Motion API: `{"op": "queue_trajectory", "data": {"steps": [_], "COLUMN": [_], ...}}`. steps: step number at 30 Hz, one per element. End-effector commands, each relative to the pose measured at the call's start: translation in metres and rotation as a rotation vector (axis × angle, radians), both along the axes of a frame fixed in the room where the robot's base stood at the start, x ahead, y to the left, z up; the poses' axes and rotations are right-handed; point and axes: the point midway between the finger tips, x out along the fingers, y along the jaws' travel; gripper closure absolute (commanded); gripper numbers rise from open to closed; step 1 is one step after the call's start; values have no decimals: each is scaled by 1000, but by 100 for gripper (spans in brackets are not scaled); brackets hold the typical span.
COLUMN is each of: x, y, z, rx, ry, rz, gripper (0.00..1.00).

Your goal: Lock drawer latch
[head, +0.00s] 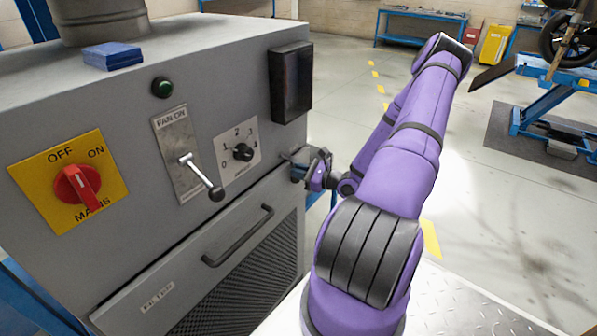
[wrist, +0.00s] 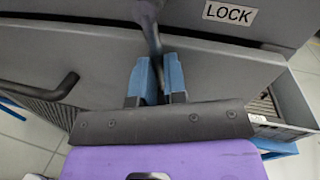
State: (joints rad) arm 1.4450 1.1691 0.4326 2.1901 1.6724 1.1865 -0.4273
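In the head view, my gripper (head: 308,175) is at the right end of the grey cabinet front. The latch is mostly hidden there. The drawer front (head: 205,285) with its black bar handle (head: 238,238) is below and left of my gripper.
Above the drawer are the red mains switch (head: 77,187), the fan lever (head: 205,178), the numbered dial (head: 243,152) and a black box (head: 291,82). Open floor (head: 460,150) lies to the right.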

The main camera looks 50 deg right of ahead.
Motion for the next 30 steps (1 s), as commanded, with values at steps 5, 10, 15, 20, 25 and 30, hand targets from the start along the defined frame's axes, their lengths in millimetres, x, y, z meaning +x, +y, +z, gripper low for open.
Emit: {"op": "queue_trajectory", "data": {"steps": [5,10,15,20,25,30], "x": [0,-1,-1,-1,-1,-1], "y": [3,9,12,12,12,12], "z": [-1,-2,-2,-2,-2,-2], "rx": [47,178,240,242,242,241], "ry": [4,14,19,18,18,19], "rz": [0,0,0,0,0,0], "gripper": [100,100,100,100,69,62]}}
